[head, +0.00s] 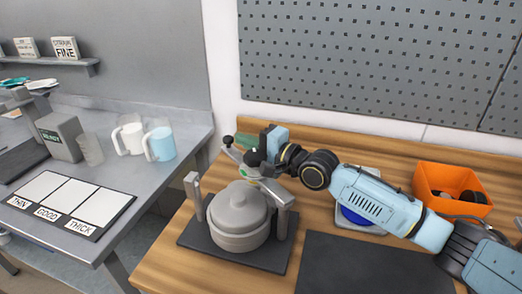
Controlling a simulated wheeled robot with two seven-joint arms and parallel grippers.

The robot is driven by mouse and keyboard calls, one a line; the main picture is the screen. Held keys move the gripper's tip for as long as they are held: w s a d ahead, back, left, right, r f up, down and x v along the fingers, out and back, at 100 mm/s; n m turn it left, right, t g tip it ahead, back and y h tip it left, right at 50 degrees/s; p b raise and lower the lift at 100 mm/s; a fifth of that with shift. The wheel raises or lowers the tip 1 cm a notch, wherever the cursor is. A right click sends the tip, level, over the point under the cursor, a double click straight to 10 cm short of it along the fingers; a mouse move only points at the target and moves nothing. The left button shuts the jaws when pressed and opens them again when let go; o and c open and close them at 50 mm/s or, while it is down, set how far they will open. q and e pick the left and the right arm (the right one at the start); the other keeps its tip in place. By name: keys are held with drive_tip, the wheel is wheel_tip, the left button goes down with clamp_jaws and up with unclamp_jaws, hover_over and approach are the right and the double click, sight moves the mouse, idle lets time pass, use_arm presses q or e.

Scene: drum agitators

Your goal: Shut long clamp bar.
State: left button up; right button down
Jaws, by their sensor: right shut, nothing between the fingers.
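A grey lidded pot (238,215) stands on a dark base plate (208,252) between two grey uprights, the left one (196,196) and the right one (284,215). A light grey bar (234,152) with a black ball at its end rises behind the pot, tilted, not lying across the lid. I take it for the long clamp bar; its hinge end is partly hidden. My right gripper (264,160) is shut and empty, behind and right of the lid, close to the bar. Whether it touches the bar I cannot tell. My left gripper is out of view.
An orange bin (452,188) with dark items stands at the right back. A blue round thing lies in a pale tray under my right arm. A dark mat (365,268) lies right of the pot. The left table holds jugs (160,143) and a labelled THIN/GOOD/THICK board (66,203).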

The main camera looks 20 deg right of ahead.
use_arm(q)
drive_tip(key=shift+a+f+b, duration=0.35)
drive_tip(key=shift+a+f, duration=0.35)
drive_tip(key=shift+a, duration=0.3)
